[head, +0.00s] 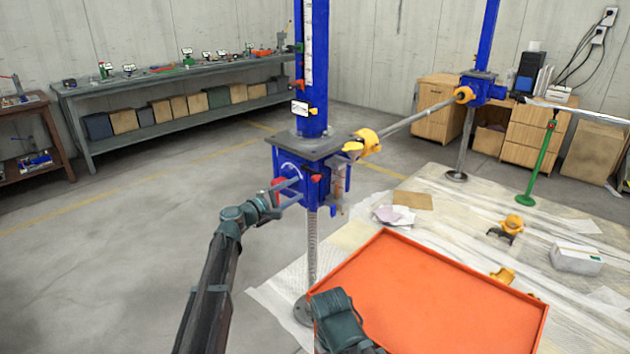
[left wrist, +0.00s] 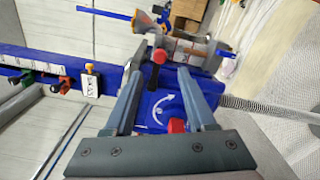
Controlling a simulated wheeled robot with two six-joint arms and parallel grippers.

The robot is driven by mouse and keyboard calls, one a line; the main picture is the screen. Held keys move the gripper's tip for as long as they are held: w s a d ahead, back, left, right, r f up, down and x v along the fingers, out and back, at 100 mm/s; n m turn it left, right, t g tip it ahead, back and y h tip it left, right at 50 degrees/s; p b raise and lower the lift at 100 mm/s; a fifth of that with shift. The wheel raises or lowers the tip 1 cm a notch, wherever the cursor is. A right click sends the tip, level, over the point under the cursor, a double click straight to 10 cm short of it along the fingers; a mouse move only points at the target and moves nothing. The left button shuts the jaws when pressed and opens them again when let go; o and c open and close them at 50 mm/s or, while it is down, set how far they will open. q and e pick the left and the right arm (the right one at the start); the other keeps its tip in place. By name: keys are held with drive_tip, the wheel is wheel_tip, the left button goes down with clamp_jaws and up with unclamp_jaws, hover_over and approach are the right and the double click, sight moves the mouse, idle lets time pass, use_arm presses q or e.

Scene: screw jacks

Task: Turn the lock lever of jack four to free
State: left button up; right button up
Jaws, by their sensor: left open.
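The nearest blue screw jack (head: 318,180) stands upright at the middle. A small white label (head: 300,108) hangs on its column; I cannot read its number. My left gripper (head: 287,190) is open at the jack's blue housing. In the left wrist view, its two fingers (left wrist: 158,72) stand on either side of a lever with a red knob (left wrist: 158,57) and dark stem, apart from it. A white curved arrow (left wrist: 165,105) marks the blue face behind. Another red part (left wrist: 177,125) shows lower, near the palm. My right arm's teal end shows at the bottom; its fingers are hidden.
An orange tray (head: 440,290) fills the lower right. An orange clamp with a grey pipe (head: 410,118) leads from the jack toward a second blue jack (head: 478,90). A workbench (head: 180,80) stands along the wall. The floor at left is clear.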

sight(313, 180)
use_arm(q)
drive_tip(key=x, duration=0.9)
drive_tip(key=shift+w+d+f, duration=0.1)
drive_tip(key=shift+w+d, duration=0.1)
drive_tip(key=shift+w, duration=0.05)
clamp_jaws()
idle(1.0)
